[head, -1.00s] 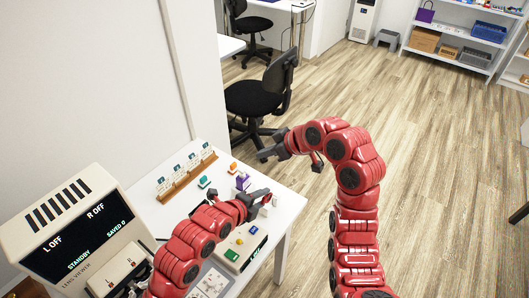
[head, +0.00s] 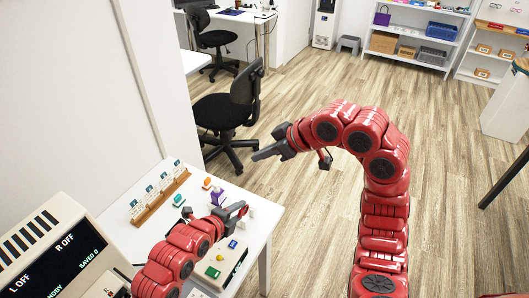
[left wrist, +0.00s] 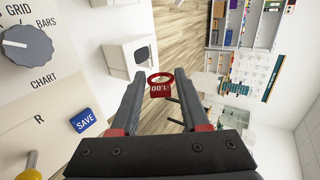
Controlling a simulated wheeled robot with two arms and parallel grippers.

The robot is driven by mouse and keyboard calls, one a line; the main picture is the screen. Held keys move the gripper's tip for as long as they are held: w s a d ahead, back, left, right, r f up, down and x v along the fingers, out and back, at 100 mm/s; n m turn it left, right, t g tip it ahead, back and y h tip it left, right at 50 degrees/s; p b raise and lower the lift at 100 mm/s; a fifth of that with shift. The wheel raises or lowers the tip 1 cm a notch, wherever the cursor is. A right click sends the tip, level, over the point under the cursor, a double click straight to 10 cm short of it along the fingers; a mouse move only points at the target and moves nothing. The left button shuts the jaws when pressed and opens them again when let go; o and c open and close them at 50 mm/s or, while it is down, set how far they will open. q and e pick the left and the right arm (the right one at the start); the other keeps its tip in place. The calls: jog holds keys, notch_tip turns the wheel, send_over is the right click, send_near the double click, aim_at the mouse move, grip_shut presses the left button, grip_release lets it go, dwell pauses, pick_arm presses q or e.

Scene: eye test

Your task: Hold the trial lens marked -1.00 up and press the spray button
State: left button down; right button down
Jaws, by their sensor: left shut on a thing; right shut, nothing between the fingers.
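My left gripper (head: 238,210) is shut on a red-rimmed trial lens (left wrist: 160,80), held up over the table's right end. Its red tag reads 1.00 in the left wrist view; I cannot make out a sign. In the head view the lens shows as a small red spot (head: 243,211) at the fingertips. My right gripper (head: 262,155) is shut and empty, out over the floor beyond the table. I cannot identify a spray button in either view. A control box (head: 236,258) carries green and blue buttons; the blue one (left wrist: 84,120) is marked SAVE.
The lens viewer (head: 50,245) stands at lower left, its screen reading L OFF, R OFF. A purple item (head: 217,197) and an orange item (head: 207,184) sit nearby. A black chair (head: 228,110) stands behind the table.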

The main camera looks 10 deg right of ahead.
jog(key=shift+s+d+r, duration=0.3)
jog(key=shift+d+r, duration=0.05)
jog(key=shift+r, duration=0.05)
pick_arm(q)
jog(key=s+d+r, duration=0.2)
jog(key=d+r, duration=0.1)
jog(key=r, duration=0.2)
jog(key=shift+s, duration=0.15)
pick_arm(e)
jog(key=shift+r, duration=0.1)
pick_arm(q)
jog(key=shift+d, duration=0.1)
dwell(0.6)
